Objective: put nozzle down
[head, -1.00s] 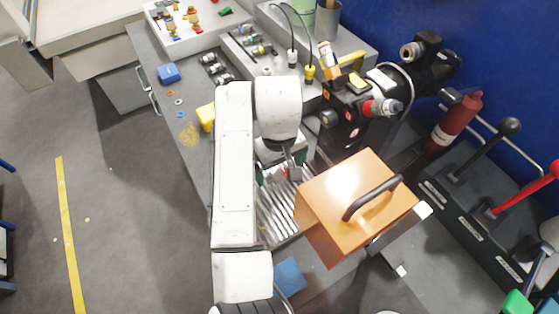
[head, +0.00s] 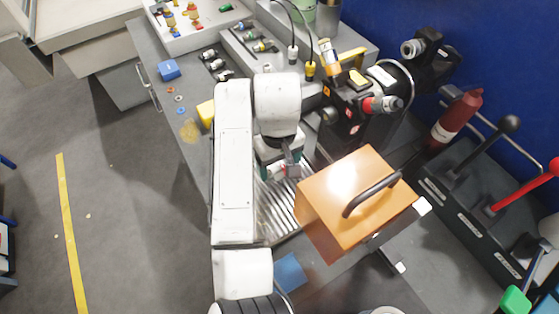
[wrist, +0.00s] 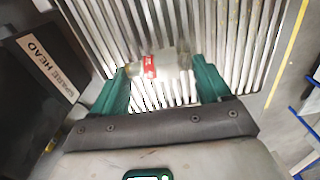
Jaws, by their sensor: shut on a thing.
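My gripper (wrist: 163,80) has green fingers and is shut on the nozzle (wrist: 160,66), a small pale, partly see-through piece with a red band. The nozzle lies crosswise between the fingertips in the wrist view. The ribbed metal tray (wrist: 235,40) is directly below it; I cannot tell whether the nozzle touches the ribs. In the head view my gripper (head: 282,163) is over the far part of the ribbed tray (head: 282,210), and the nozzle (head: 277,172) shows only in part beneath my arm.
An orange box with a black handle (head: 335,185) stands close to the right of the tray. A dark block labelled SPARE HEAD (wrist: 40,70) is at the left in the wrist view. A black machine (head: 365,110) stands behind. A yellow block (head: 206,112) is left of my arm.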

